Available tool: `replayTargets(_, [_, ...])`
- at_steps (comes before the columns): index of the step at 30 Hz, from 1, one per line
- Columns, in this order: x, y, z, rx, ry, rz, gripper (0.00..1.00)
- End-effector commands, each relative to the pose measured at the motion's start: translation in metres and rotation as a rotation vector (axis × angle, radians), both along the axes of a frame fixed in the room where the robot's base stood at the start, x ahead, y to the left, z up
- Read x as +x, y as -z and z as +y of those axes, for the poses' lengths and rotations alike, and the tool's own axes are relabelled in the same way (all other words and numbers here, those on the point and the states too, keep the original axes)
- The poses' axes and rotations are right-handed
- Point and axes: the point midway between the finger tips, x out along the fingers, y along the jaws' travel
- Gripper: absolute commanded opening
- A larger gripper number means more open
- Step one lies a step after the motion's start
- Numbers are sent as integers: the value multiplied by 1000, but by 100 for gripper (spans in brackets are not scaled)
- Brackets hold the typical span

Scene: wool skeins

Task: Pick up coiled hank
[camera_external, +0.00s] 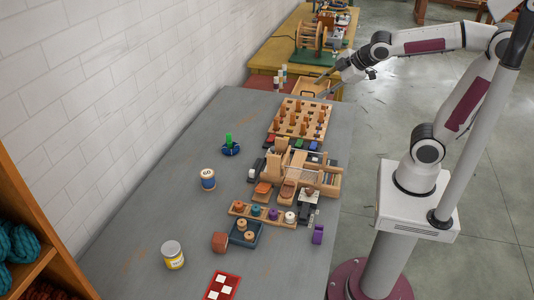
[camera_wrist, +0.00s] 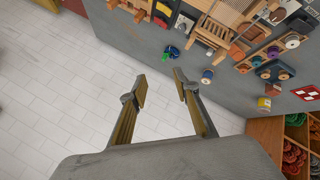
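Coiled hanks lie in a wooden shelf unit. In the external view a teal hank (camera_external: 18,243) shows at the left edge, cut by the frame, with a dark reddish one (camera_external: 45,291) below it. In the wrist view the shelf holds green hanks (camera_wrist: 297,119) and red hanks (camera_wrist: 292,154) at the lower right. I cannot tell which hank the task means. My gripper (camera_wrist: 161,88) is open, with nothing between its fingers. In the external view my gripper (camera_external: 330,90) is over the far end of the table, far from the shelf.
The grey table (camera_external: 130,255) carries a pegboard (camera_external: 300,119), a small wooden loom (camera_external: 310,170), a blue spool (camera_external: 208,179), a yellow-labelled jar (camera_external: 173,255) and a red card (camera_external: 223,287). The wooden shelf unit (camera_external: 38,222) stands at the near left. The table's left side is mostly clear.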

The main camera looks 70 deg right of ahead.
Motion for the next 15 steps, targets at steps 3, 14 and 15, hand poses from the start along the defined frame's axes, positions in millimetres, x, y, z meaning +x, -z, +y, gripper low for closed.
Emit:
replayTargets(3, [31, -5, -13, -101, -78, -10, 31])
replayTargets(14, [119, -13, -46, -420, -338, -31, 31])
replayTargets(15, [128, -13, -49, -456, -367, -33, 31])
